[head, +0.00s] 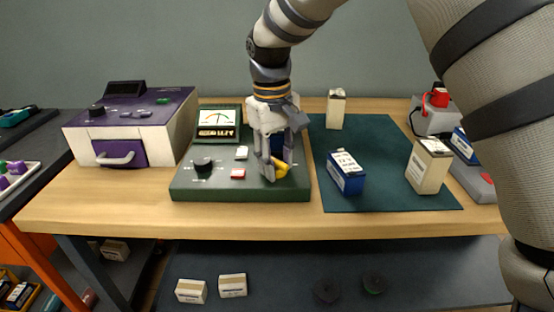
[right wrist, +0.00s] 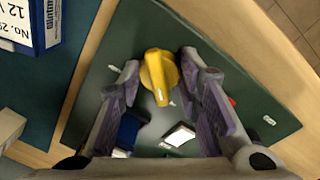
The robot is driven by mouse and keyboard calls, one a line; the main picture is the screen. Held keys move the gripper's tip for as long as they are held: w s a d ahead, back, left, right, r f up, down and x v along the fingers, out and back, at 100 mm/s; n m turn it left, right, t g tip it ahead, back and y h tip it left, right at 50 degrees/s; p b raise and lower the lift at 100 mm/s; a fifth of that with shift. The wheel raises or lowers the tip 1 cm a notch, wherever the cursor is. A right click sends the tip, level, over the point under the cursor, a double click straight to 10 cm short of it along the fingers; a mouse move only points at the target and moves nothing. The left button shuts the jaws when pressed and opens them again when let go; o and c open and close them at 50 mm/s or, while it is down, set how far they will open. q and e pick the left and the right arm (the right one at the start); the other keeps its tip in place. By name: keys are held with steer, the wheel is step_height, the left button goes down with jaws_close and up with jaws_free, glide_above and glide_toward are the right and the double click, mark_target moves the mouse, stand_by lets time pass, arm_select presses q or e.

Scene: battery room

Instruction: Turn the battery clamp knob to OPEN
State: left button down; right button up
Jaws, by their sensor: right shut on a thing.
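The yellow clamp knob (head: 282,168) stands on the right part of the green tester panel (head: 215,187). My right gripper (head: 272,170) reaches down over the panel from above and is shut on the knob. In the right wrist view the knob (right wrist: 160,76) sits between the two fingers, with its bar running roughly up and down the picture. The lettering around the knob cannot be read. A blue battery (head: 277,143) shows partly behind the gripper on the panel. My left gripper is in neither view.
A black dial (head: 203,164), a red button (head: 238,174) and a white button (head: 241,153) share the panel. A meter (head: 217,122) stands behind. A blue battery (head: 346,173) and cream batteries (head: 428,166) stand on the mat (head: 380,135) at right. A purple-topped device (head: 135,120) stands left.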

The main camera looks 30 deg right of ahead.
steer(key=shift+f, duration=0.1)
steer(key=o, duration=1.1)
steer(key=shift+o, duration=0.2)
step_height(320, 180, up, 12)
steer(key=shift+a, duration=0.45)
